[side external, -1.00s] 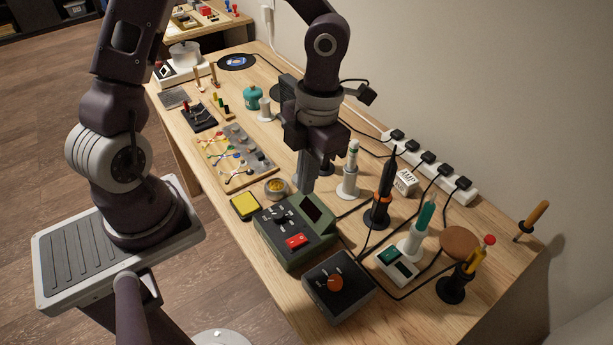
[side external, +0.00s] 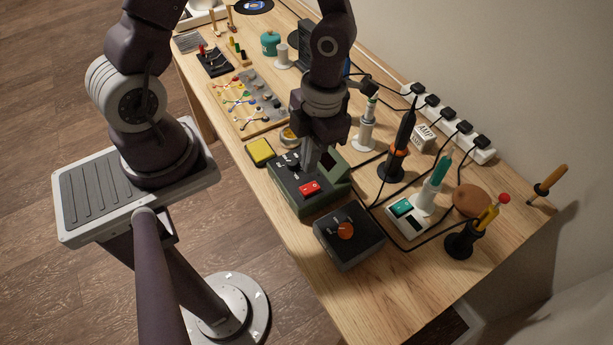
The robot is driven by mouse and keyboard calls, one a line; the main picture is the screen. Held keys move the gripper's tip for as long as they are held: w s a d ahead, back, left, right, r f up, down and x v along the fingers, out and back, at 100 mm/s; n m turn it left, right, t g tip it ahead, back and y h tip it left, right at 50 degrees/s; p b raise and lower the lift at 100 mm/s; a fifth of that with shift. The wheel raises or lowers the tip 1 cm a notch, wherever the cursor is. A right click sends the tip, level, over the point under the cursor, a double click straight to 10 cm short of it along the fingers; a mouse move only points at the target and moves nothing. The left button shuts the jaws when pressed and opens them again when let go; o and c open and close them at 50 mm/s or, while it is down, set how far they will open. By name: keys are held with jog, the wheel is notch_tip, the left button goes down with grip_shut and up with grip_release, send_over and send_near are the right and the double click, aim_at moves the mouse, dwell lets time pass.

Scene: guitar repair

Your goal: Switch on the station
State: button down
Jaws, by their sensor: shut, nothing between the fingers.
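A green station box (side external: 300,204) stands near the front edge of the bench. On its dark top face are a red rocker switch (side external: 309,188) and a black knob (side external: 292,159). A dark sloped screen sits at its right, partly hidden by my gripper. My gripper (side external: 309,166) is shut and empty. Its fingertips point down over the top face, just behind the red switch and right of the knob. I cannot tell whether they touch the box. A separate dark box (side external: 347,250) with an orange knob (side external: 345,231) stands in front of it.
A yellow sponge tray (side external: 260,151) and a small round tin lie left of the station. Soldering irons in stands, a small white unit with a teal button (side external: 401,207) and cables are to the right. A white power strip (side external: 482,154) runs along the wall. The front bench corner is clear.

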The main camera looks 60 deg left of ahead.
aim_at(304, 189)
jog(key=f, duration=0.6)
jog(key=shift+s+f, duration=0.1)
jog(key=shift+s, duration=0.3)
jog(key=shift+s+f, duration=0.3)
jog(key=shift+f, duration=0.05)
jog(key=shift+w, duration=0.2)
